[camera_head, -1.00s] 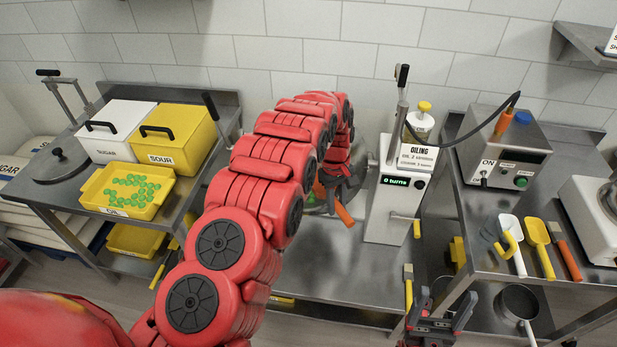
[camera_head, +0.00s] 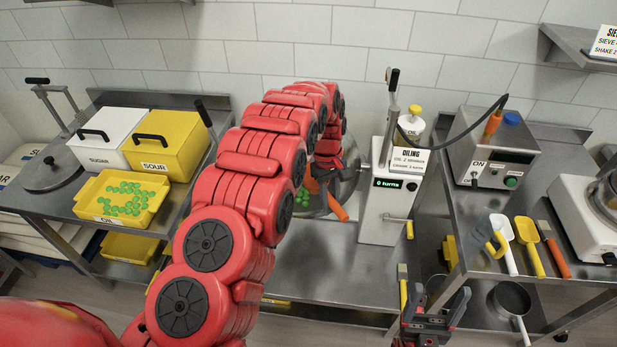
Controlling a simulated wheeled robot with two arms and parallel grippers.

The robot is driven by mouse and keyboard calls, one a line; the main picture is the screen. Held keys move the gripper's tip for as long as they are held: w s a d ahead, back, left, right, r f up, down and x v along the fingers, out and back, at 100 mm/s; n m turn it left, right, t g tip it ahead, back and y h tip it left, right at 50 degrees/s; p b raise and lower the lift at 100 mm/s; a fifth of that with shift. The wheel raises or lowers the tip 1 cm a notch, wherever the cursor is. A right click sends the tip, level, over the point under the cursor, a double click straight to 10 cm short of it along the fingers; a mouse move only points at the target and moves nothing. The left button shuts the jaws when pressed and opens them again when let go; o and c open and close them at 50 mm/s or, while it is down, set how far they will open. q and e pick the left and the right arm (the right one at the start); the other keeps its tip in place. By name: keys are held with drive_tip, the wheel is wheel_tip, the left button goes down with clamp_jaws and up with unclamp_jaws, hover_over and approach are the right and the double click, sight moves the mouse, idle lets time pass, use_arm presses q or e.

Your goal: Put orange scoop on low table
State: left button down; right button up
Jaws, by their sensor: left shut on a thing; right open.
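My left arm reaches across the middle of the view, and its gripper (camera_head: 328,176) is shut on the orange scoop (camera_head: 338,208). The scoop's orange end sticks out below the gripper, over the right side of a round metal pan; my arm hides the rest. The low table (camera_head: 325,270) is the steel surface in the middle, with bare space in front of the pan and the oiling machine. My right gripper (camera_head: 427,308) is open and empty at the low table's front right edge.
The round pan holds green gummies (camera_head: 303,197). The oiling machine (camera_head: 385,210) stands right of it. The left table bears a yellow tray (camera_head: 88,208) of gummies and two lidded boxes. The right table holds several scoops and tools (camera_head: 533,262). A pot (camera_head: 512,300) sits below.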

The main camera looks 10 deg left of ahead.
use_arm(q)
drive_tip(key=shift+w+f+b, duration=0.15)
drive_tip(key=shift+f+b, duration=0.35)
drive_tip(key=s+a+f+m+y+b, duration=0.1)
drive_tip(key=s+a+f+m+b, duration=0.2)
drive_tip(key=a+f+m+b, duration=0.4)
drive_tip(key=a+f+b, duration=0.3)
drive_tip(key=a+f, duration=0.2)
drive_tip(key=shift+s+a+f+m, duration=0.2)
drive_tip(key=shift+s+a+m, duration=0.1)
drive_tip(key=shift+s+m, duration=0.1)
drive_tip(key=shift+d+g, duration=0.1)
drive_tip(key=shift+g, duration=0.2)
